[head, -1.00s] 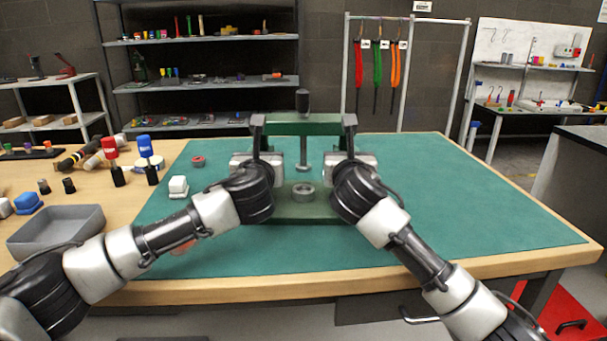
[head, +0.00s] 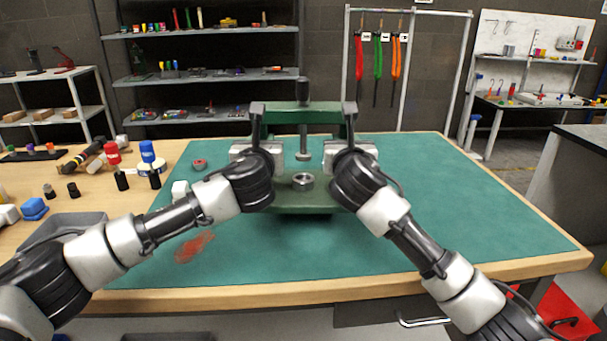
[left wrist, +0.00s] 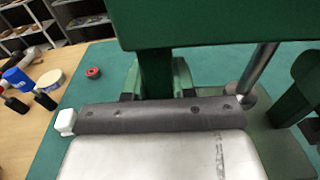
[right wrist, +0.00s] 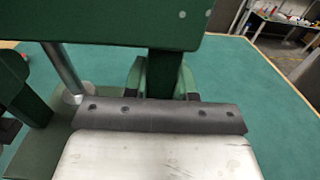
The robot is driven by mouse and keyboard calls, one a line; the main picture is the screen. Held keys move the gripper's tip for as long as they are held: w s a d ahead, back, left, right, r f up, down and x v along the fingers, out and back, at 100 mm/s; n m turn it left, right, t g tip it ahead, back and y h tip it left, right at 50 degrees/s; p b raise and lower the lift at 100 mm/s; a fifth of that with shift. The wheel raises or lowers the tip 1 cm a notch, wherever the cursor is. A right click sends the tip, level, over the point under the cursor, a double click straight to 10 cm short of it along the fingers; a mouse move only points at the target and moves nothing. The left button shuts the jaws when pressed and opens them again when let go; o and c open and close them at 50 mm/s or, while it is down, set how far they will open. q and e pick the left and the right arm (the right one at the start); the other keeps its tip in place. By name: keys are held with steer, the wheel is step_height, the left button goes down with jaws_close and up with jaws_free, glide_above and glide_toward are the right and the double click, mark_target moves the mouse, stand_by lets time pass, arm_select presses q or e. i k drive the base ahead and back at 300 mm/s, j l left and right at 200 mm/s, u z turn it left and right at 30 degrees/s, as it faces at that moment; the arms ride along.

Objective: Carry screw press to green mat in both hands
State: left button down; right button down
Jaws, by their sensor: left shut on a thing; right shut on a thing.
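The screw press (head: 285,117) has a green frame, a black-topped steel screw and a green base plate with a round grey cup on it. It is upright over the middle of the green mat (head: 450,215); a dark shadow below its base suggests it is slightly off the mat. My left gripper (head: 262,146) is shut on the press's left side, and my right gripper (head: 347,146) on its right side. The frame also fills the left wrist view (left wrist: 220,28) and the right wrist view (right wrist: 120,25). The contact points are mostly hidden.
A white block (head: 180,190) and a red ring (head: 199,164) are on the mat's left part, with a reddish smear (head: 195,246) nearer me. Bottles and a grey tray (head: 75,228) crowd the wooden table to the left. The mat's right side is clear.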

mark_target(449, 202)
steer(key=l+u, duration=0.2)
steer(key=l, duration=1.9)
steer(key=k, duration=0.05)
